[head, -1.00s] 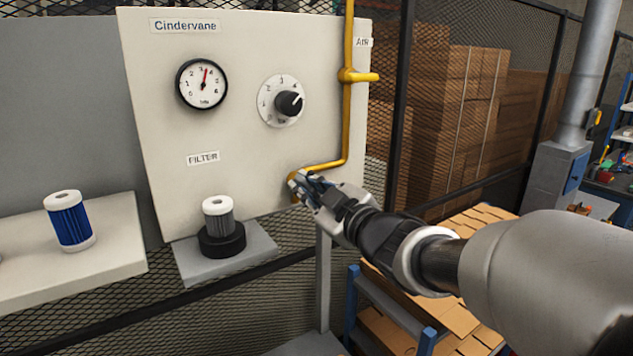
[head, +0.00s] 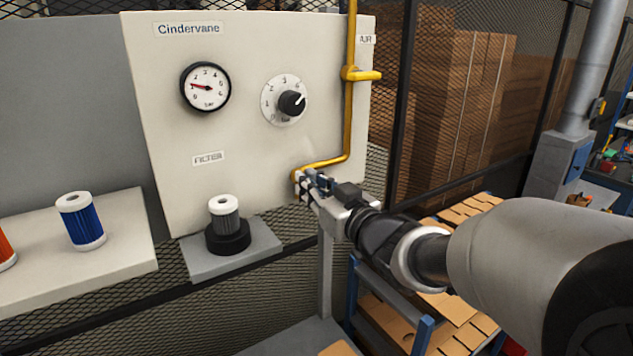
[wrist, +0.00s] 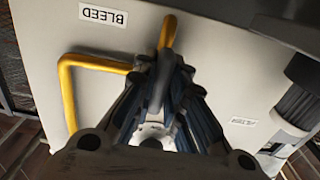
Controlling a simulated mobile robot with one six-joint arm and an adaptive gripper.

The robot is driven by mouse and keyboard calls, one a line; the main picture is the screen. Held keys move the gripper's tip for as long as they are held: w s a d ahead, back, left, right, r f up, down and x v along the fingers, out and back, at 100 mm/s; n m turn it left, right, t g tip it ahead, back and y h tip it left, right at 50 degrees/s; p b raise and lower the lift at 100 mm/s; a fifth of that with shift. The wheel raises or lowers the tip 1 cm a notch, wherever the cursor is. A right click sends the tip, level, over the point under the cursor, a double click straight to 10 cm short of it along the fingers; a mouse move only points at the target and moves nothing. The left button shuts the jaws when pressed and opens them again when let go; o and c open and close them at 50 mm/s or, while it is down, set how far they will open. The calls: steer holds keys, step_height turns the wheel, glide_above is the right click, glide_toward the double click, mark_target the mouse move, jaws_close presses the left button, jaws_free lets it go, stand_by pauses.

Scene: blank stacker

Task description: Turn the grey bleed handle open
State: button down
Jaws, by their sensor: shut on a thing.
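My gripper (head: 313,187) is at the lower end of the yellow pipe, at the panel's lower right. In the wrist view my gripper (wrist: 163,95) has its two ridged fingers closed around the grey bleed handle (wrist: 165,88), just below the pipe's end. The fingers cover much of the handle, and its exact angle is hard to tell. The BLEED label (wrist: 103,16) is on the panel nearby. The pressure gauge (head: 206,87) has its red needle pointing left, near the low end of the scale.
The yellow pipe (head: 348,130) runs down the panel's right edge, with a yellow AIR lever (head: 362,74) sticking out right. A black knob (head: 292,103) is mid-panel. A grey filter (head: 225,226) sits in a black base. A blue filter (head: 82,222) stands on the left shelf.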

stand_by(0.4)
steer(key=c, duration=1.6)
jaws_free()
steer(key=v, duration=1.2)
